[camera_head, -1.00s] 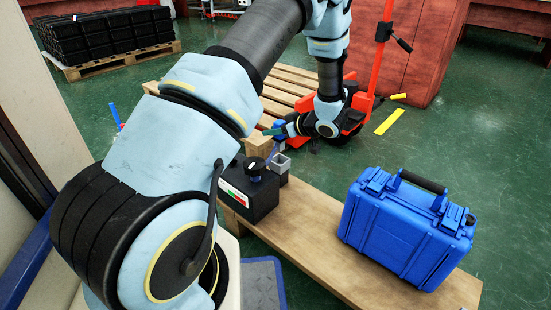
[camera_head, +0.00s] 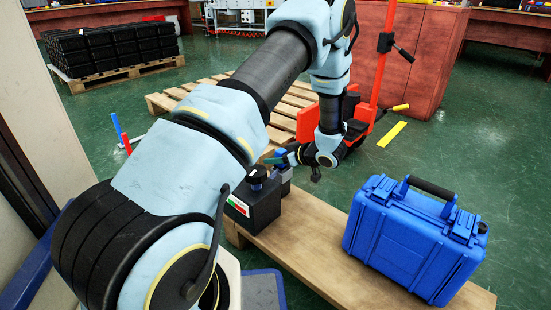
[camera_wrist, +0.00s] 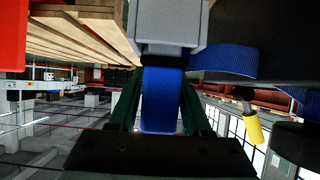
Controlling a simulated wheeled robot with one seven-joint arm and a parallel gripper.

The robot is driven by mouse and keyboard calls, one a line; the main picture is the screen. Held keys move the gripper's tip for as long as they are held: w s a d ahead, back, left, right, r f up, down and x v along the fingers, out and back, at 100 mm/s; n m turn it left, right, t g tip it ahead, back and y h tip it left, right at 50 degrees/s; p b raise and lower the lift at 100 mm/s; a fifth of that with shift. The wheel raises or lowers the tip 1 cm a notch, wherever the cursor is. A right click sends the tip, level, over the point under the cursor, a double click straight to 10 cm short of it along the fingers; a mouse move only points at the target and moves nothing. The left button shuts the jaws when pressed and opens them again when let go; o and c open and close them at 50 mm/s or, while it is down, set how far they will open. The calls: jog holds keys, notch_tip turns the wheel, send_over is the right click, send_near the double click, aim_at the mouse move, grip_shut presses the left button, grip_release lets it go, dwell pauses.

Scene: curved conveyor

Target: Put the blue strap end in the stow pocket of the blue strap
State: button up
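My gripper (camera_wrist: 160,85) has its dark green fingers on either side of the blue strap end (camera_wrist: 163,98) and is shut on it. The strap end runs up from the palm to a grey block (camera_wrist: 168,25) with a dark rim, which looks like the stow pocket. Strap and rim meet in the wrist view; how far the strap is inside cannot be told. More blue strap (camera_wrist: 228,60) runs off right of the block. In the head view my gripper (camera_head: 274,159) is low behind the black box's knob, and the pocket is mostly hidden.
A black box (camera_head: 264,208) with a knob and a blue hard case (camera_head: 410,240) stand on a wooden board (camera_head: 300,235). A wooden pallet (camera_head: 215,97) and a red-orange hand truck (camera_head: 384,45) are behind. A yellow handle (camera_wrist: 252,130) shows right in the wrist view.

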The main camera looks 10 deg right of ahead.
jog(key=shift+o, duration=1.4)
jog(key=shift+s+d+r, duration=0.1)
jog(key=shift+r, duration=0.2)
jog(key=p+v, duration=0.5)
jog(key=v, duration=0.7)
jog(key=w+a+r+m+h, duration=0.4)
jog(key=w+r+m+h, duration=0.15)
jog(key=r+h, duration=0.45)
jog(key=s+a+r+m+g, duration=0.2)
jog(key=s+a+r+g, duration=0.1)
jog(key=s+a, duration=0.6)
jog(key=s+a+r+m+g+y, duration=0.1)
jog(key=s+a+g, duration=0.3)
jog(key=s+a, duration=0.5)
jog(key=s+r+m, duration=0.1)
jog(key=s, duration=0.2)
jog(key=shift+a+r+y, duration=0.3)
jog(key=shift+a+r, duration=0.05)
jog(key=shift+r, duration=0.05)
